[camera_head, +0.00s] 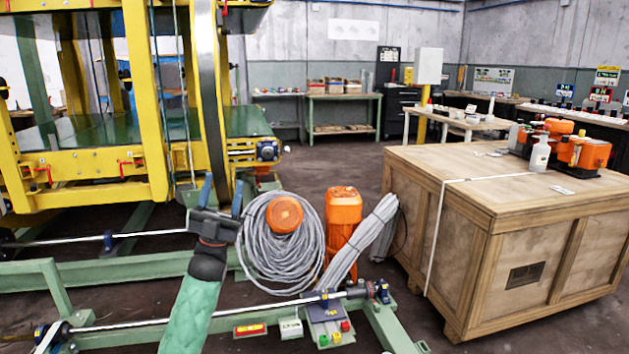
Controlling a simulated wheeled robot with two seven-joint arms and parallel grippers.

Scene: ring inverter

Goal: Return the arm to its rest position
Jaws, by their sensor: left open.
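My left arm, in a green sleeve, reaches up from the bottom of the head view, left of the middle. My left gripper (222,192) points up and away, its two blue-grey fingers apart with nothing between them. It appears in front of the yellow ring machine (145,105), beside a coil of grey cable (265,245). I cannot tell its exact distance from the machine. My right gripper is out of the picture.
A green frame (150,270) with metal rods crosses the lower left, partly behind my arm. An orange motor (343,225) stands beside the coil. A large wooden crate (470,205) fills the right, with a white bottle (540,155) on top. Dark floor lies open behind.

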